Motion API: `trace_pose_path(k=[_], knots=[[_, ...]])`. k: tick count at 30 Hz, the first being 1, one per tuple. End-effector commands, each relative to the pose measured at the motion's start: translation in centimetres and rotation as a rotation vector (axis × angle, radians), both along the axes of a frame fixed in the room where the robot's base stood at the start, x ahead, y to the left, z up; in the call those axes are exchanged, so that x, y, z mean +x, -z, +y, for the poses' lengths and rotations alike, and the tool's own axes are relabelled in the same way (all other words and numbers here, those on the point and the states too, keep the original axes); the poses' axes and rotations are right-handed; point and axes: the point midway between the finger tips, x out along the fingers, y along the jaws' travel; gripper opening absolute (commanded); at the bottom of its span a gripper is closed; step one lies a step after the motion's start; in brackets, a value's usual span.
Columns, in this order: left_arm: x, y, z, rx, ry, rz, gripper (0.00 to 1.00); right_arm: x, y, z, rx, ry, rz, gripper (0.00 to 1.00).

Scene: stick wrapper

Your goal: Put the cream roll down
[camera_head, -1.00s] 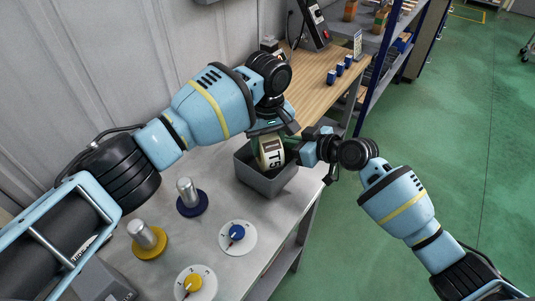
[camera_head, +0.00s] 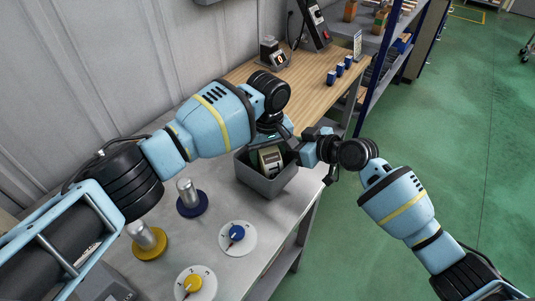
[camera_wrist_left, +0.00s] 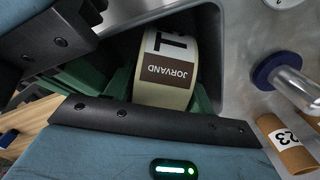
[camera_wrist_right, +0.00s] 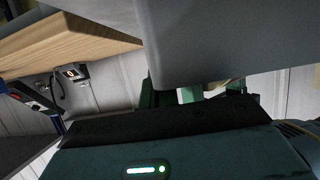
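The cream roll (camera_head: 270,159) is down inside the grey bin (camera_head: 262,183) on the bench. In the left wrist view the roll (camera_wrist_left: 166,72) shows a brown JORVAND label and a large black T. My left gripper (camera_head: 273,143) points down into the bin. Its green fingers (camera_wrist_left: 160,97) stand on both sides of the roll, very close to it; whether they press on it is unclear. My right gripper (camera_head: 303,150) is at the bin's right side. In the right wrist view the bin wall (camera_wrist_right: 215,40) covers much of the right fingers (camera_wrist_right: 190,95).
A blue-based post (camera_head: 190,197), a yellow-based post (camera_head: 147,239) and two dials (camera_head: 237,236) (camera_head: 195,283) stand left of and in front of the bin. A brown roll (camera_wrist_left: 288,143) marked 23 shows in the left wrist view. A wooden table (camera_head: 300,82) lies behind.

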Motion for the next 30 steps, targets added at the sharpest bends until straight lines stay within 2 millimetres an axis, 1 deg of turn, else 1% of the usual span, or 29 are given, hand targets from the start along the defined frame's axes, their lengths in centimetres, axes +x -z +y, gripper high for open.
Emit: trace_pose_path(k=[6, 10, 14, 18, 24, 27, 30], knots=[[0.0, -0.2, 0.0, 0.000, 0.000, -0.001, 0.54, 0.0, 0.0, 0.0, 0.000, 0.000, 0.000, 0.00], [0.1, -1.2, 0.0, -0.001, 0.001, -0.003, 0.54, 0.0, 0.0, 0.0, 0.000, 0.000, 0.000, 0.00], [0.1, -3.4, 0.0, -0.002, 0.002, -0.003, 0.54, 0.0, 0.0, 0.0, 0.000, 0.000, 0.000, 0.00], [0.0, -6.4, 0.0, -0.002, 0.001, -0.003, 0.54, 0.0, 0.0, 0.0, 0.000, 0.000, 0.000, 0.00], [0.0, -9.9, -0.1, -0.001, 0.001, -0.003, 0.54, 0.0, 0.0, 0.0, 0.000, 0.000, 0.000, 0.00], [0.0, -11.1, 0.0, -0.001, 0.000, -0.001, 0.54, 0.0, 0.0, 0.0, 0.000, 0.000, 0.000, 0.00], [0.0, -11.9, 0.0, 0.000, 0.000, -0.001, 0.54, 0.0, 0.0, 0.0, 0.000, 0.000, 0.000, 0.00]])
